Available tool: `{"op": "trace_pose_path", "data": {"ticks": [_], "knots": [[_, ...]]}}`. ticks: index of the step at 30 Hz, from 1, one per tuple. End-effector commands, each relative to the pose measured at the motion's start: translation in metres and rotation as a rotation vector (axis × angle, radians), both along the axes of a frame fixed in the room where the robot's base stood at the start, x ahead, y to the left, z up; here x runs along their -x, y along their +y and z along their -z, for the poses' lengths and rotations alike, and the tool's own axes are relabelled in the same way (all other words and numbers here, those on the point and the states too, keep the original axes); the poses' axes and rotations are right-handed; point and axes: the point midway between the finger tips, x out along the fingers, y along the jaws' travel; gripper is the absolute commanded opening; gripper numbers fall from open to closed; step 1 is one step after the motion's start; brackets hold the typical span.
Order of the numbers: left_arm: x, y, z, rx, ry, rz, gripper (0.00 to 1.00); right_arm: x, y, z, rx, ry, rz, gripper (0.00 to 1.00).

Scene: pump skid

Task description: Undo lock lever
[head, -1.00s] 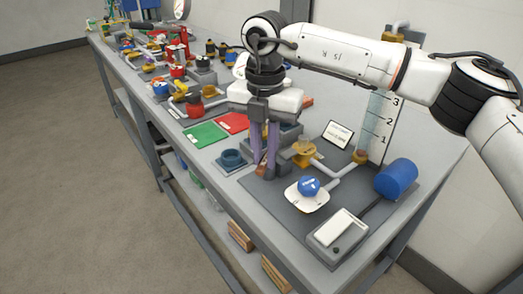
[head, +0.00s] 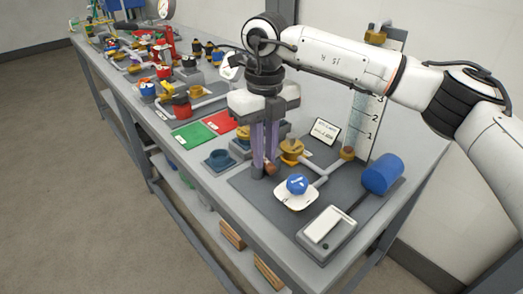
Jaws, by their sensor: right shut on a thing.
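My right gripper (head: 264,170) points down over the dark pump skid plate (head: 355,212), left of the brass valve (head: 291,151) and the blue knob (head: 297,184) on its white base. Its two purplish fingers are shut on a small brown-orange piece (head: 270,168), which seems to be the lock lever. The fingers hide most of it, so I cannot tell its full shape or angle. My left gripper is out of view.
A blue cylinder (head: 382,174) and a grey box with a white panel (head: 326,229) stand right of the gripper. A scaled sight gauge (head: 366,125) rises behind.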

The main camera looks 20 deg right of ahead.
Motion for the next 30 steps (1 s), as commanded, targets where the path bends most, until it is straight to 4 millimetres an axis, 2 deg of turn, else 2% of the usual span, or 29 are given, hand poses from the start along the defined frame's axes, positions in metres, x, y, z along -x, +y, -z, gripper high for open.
{"op": "trace_pose_path", "data": {"ticks": [11,26,27,30], "knots": [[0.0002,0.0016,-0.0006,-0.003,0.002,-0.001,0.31,-0.0023,-0.0043,-0.0020,-0.001,-0.005,-0.145,0.00],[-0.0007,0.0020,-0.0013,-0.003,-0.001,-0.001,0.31,-0.0026,-0.0048,-0.0021,0.000,-0.006,-0.166,0.00],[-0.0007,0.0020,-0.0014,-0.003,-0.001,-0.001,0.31,-0.0026,-0.0048,-0.0021,0.000,-0.006,-0.166,0.16],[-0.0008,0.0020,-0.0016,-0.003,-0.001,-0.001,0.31,-0.0025,-0.0047,-0.0019,0.000,-0.005,-0.165,0.33]]}}
